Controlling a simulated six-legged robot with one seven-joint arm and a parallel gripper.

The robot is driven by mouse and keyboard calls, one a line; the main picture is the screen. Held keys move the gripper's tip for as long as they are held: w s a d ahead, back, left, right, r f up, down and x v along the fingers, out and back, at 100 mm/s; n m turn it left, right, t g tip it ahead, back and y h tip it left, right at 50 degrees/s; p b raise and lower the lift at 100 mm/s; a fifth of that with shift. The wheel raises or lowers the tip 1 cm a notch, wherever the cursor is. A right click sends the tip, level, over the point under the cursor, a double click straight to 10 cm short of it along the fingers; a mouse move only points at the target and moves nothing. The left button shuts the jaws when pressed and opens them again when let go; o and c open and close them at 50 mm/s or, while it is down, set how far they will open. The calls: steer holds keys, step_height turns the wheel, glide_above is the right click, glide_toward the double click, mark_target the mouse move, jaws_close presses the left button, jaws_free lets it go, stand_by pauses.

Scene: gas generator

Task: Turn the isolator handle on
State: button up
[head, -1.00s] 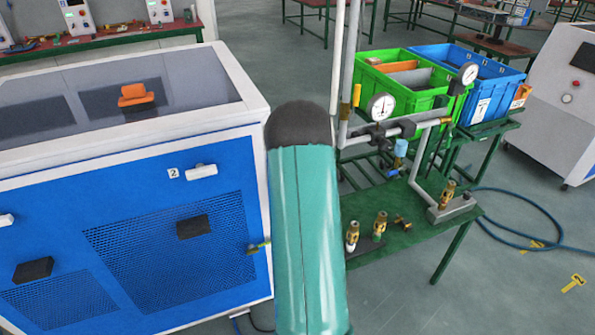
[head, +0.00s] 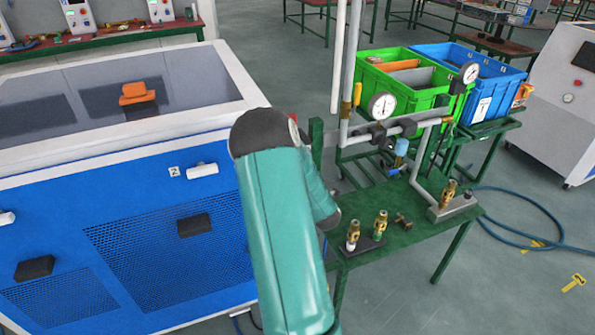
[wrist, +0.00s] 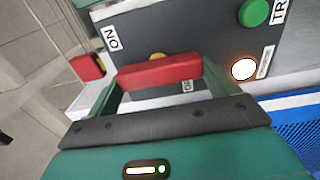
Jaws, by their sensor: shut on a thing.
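The red isolator handle (wrist: 160,72) lies nearly level across the wrist view, between the two green fingers of my gripper (wrist: 160,82). The fingers are shut on its ends. Behind it is a dark grey panel (wrist: 205,33) with an "ON" label (wrist: 112,38) at the upper left and a partly covered label (wrist: 187,86) below the handle. A bit of yellow (wrist: 157,56) shows just above the handle. In the head view my green arm hides the gripper, and I cannot see the handle there.
A green button (wrist: 253,12) and a lit white lamp (wrist: 244,68) are on the panel's right. The blue and white cabinet (head: 95,215) stands left of my arm. A green bench (head: 400,238) with gauges and brass fittings stands to the right.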

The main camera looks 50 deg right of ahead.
stand_by(0.4)
steer(key=o, duration=0.8)
steer(key=v, duration=1.4)
